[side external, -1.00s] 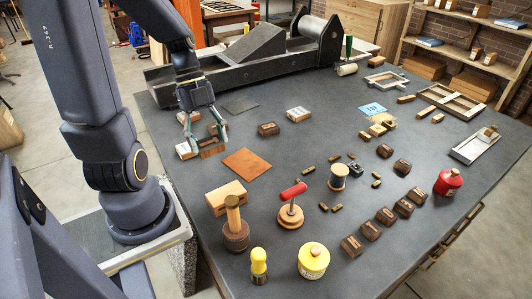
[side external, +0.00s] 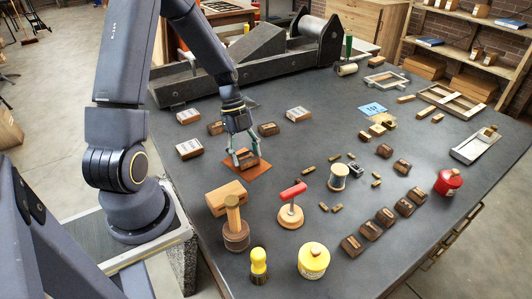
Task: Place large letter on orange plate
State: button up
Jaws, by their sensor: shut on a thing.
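The orange plate (side external: 262,171) lies flat on the dark table, left of the middle, partly hidden by my gripper and its load. My gripper (side external: 246,157) points down over the plate, its fingers shut on a brown wooden letter block (side external: 248,161). The block is over the plate, at or just above its surface; I cannot tell whether it touches. The letter on it is not readable.
Other letter blocks stand around the plate: a pale-faced one (side external: 189,149) at left, another (side external: 298,115) at right, a dark one (side external: 268,129) behind.

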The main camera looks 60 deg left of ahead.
jog(key=shift+f, duration=0.1)
jog(key=o, duration=1.1)
jog(key=v, duration=1.2)
jog(key=shift+s+d+r+n+t+y, duration=0.85)
jog(key=shift+s+d+r+n, duration=1)
jog(key=shift+d+n, duration=1)
jog(key=shift+s+d+r+n+t+y, duration=0.6)
jog(key=shift+s+d+r+n+t, duration=0.55)
jog(key=shift+d+r+n, duration=1.6)
jog(key=shift+s+d+r+n+t+y, duration=0.8)
jog(key=shift+s+d+r+n, duration=0.85)
jog(key=shift+d+n, duration=1.25)
jog(key=shift+s+a+f+n, duration=0.1)
jog(key=shift+a+f+n, duration=0.05)
jog(key=shift+a+n, duration=0.35)
